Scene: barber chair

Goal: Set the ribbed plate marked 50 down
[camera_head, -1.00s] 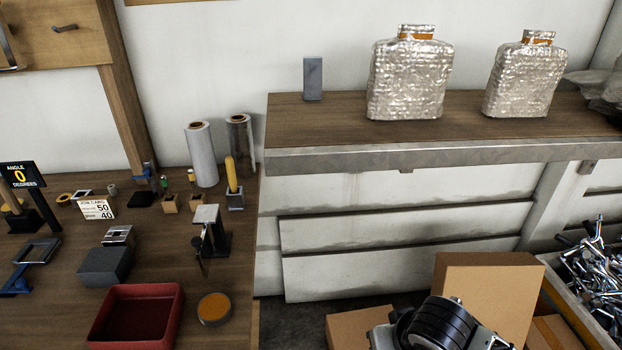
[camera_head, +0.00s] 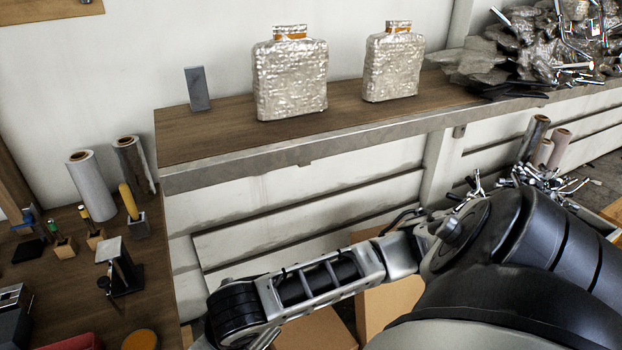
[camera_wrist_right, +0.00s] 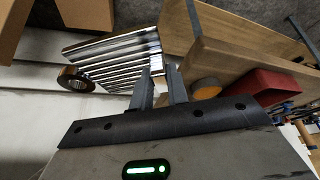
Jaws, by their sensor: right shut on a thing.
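The ribbed plate (camera_wrist_right: 112,58) is a shiny metal piece with parallel ridges, in the right wrist view. My right gripper (camera_wrist_right: 160,78) is shut on it near its right end, with the plate reaching out to the left of the fingers. The plate is beside the wooden table edge, over what looks like a lower area. No 50 mark can be read on it. In the head view my right arm reaches in from the right, and its gripper and the plate are hidden below the picture. My left gripper is in no view.
The wooden table (camera_head: 62,275) at left holds a small black stand (camera_head: 122,272), an orange-topped disc (camera_head: 140,340) and a red tray (camera_head: 80,342). A raised shelf (camera_head: 225,135) carries two foil-wrapped bottles (camera_head: 290,80) and a grey block (camera_head: 199,90). Cardboard boxes (camera_head: 315,330) stand below.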

